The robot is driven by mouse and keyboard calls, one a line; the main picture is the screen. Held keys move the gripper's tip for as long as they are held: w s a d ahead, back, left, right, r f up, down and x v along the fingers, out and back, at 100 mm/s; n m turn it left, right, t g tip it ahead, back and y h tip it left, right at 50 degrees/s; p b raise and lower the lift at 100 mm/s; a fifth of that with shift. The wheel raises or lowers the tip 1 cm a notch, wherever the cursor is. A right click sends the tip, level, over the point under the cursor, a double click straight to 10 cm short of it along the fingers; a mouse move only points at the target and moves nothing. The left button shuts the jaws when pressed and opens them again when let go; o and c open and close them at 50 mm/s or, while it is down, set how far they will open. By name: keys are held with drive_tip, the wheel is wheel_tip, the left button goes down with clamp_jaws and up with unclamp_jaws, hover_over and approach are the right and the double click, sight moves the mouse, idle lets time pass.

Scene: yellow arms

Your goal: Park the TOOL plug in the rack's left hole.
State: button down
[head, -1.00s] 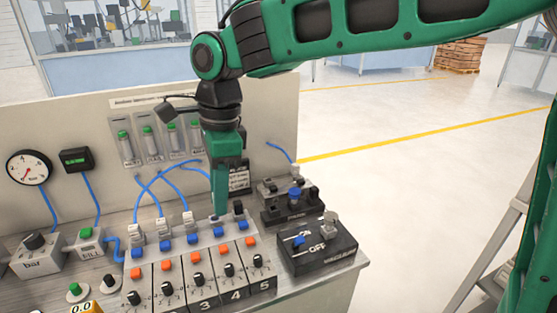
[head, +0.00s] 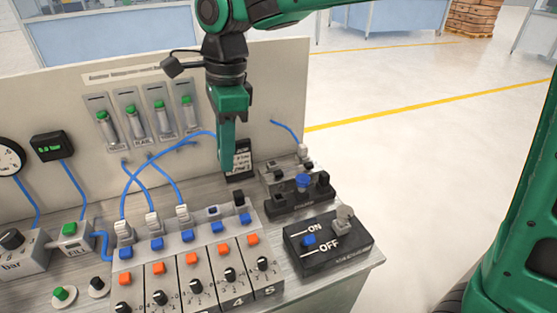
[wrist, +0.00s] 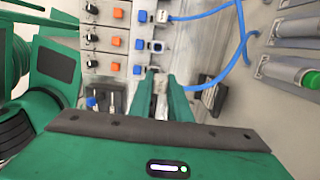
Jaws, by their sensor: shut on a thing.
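My gripper (head: 228,168) is above the back of the valve manifold (head: 197,245), pointing down, with its fingers shut. In the wrist view a pale plug (wrist: 160,84) shows between the fingers (wrist: 160,98). In the head view the plug is mostly hidden by the fingers; a blue hose (head: 178,140) runs to them. The manifold's fourth socket (head: 213,211) is empty and open; it also shows in the wrist view (wrist: 157,46). To the right stands a dark block with upright posts (head: 297,203), a grey block (head: 288,168) behind it. I cannot read which is the rack.
An ON/OFF switch box (head: 328,243) sits at the right front. A dark sign (head: 241,160) stands behind my gripper. Hoses cross near the panel.

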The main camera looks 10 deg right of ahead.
drive_tip(key=shift+w+d+f, duration=0.35)
drive_tip(key=shift+d+f, duration=1.45)
drive_tip(key=shift+d, duration=0.05)
drive_tip(key=shift+w+d+f, duration=0.4)
drive_tip(key=shift+d+f, duration=1.4)
drive_tip(key=shift+f, duration=0.05)
drive_tip(key=shift+w+d+f, duration=0.35)
drive_tip(key=shift+d+f, duration=1.45)
drive_tip(key=shift+d, duration=0.05)
drive_tip(key=shift+f, duration=0.85)
drive_tip(key=c, duration=1.6)
unclamp_jaws()
drive_tip(key=shift+s, duration=0.1)
drive_tip(key=shift+o, duration=0.2)
